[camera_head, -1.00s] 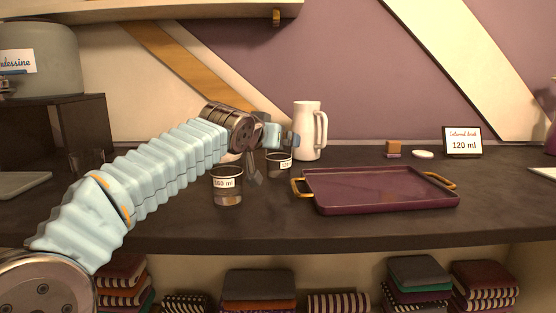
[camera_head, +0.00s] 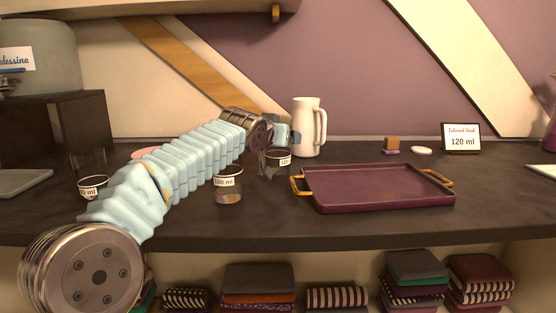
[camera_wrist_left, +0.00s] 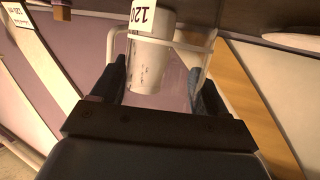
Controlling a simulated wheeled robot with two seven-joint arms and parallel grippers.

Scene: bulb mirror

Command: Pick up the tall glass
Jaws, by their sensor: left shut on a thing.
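A clear glass with a white label reading 120 (camera_head: 283,161) is on the dark counter, in front of the white jug. In the left wrist view the glass label (camera_wrist_left: 143,14) shows at the top, and its clear wall spans between my two dark fingers. My left gripper (camera_head: 284,150) is shut on this glass. I cannot tell whether its base touches the counter. A third labelled glass (camera_head: 93,187) stands at the left, partly hidden by my arm. My right gripper is out of view.
A white jug (camera_head: 307,128) stands just behind the held glass. A purple tray (camera_head: 375,188) with gold handles lies to the right. A sign reading 120 ml (camera_head: 461,138), a small brown block (camera_head: 392,143) and a white disc (camera_head: 421,150) are behind it. Folded cloths fill the shelf below.

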